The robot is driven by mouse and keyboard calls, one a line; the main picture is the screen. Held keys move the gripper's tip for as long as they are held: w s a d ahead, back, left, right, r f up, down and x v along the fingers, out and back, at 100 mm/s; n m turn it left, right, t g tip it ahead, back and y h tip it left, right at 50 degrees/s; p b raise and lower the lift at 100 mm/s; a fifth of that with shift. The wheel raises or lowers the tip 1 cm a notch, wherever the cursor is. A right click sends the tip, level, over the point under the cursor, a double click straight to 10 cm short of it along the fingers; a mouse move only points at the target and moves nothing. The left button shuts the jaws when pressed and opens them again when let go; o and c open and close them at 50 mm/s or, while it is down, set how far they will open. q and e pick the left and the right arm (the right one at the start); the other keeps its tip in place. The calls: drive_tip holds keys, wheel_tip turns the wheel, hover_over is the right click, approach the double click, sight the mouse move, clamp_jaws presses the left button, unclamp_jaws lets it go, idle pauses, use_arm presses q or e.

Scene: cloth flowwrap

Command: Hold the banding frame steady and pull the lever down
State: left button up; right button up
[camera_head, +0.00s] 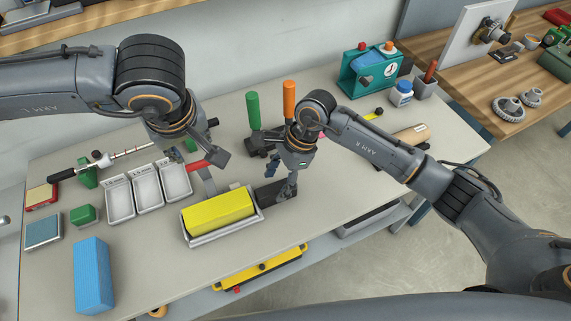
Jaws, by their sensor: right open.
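A yellow block (218,210) lies in a pale tray-like frame (226,233) at the front middle of the table, which looks like the banding frame. A red lever handle (203,164) on a grey arm (208,183) rises behind its left part. My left gripper (200,157) is right at the red handle, pointing down; its fingers partly hide the handle, and I cannot tell whether they grip it. My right gripper (281,175) is open, pointing down over a dark block (270,193) at the frame's right end. Contact there is unclear.
Three white bins (148,186) stand left of the frame. A blue box (91,276) is at the front left. Green (253,111) and orange (289,99) upright handles stand behind my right gripper. A teal device (370,72) is at the back. The table's right front is clear.

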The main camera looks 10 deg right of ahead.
sight(274, 188)
drive_tip(key=shift+x, duration=2.15)
